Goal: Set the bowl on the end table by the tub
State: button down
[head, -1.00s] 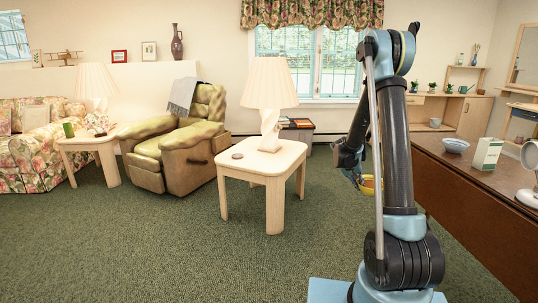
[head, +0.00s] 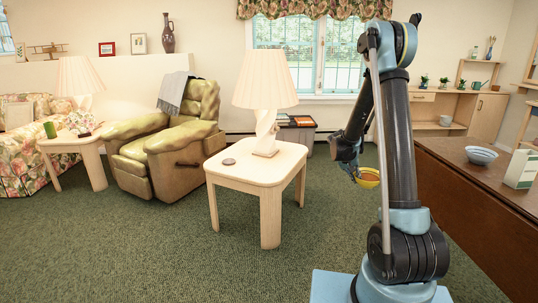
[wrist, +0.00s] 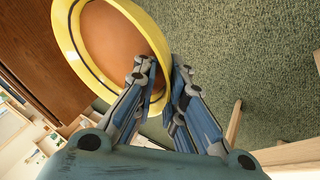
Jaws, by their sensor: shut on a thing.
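A yellow bowl (head: 369,183) with an orange-brown inside hangs in the air to the right of the near end table, partly behind my arm. My gripper (head: 357,174) is shut on its rim. In the wrist view the bowl (wrist: 112,38) shows large, with its rim between the fingers of my gripper (wrist: 160,72).
The table's front and right top are bare. A green recliner (head: 180,145) stands left of it; another end table (head: 92,155) with a lamp is farther left. A brown desk (head: 460,185) on the right carries a blue-white bowl (head: 481,155) and a box (head: 521,168). Green carpet lies open in front.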

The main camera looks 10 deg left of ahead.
aim_at(263, 170)
jog(key=u, duration=0.05)
jog(key=i, duration=0.9)
jog(key=u, duration=0.05)
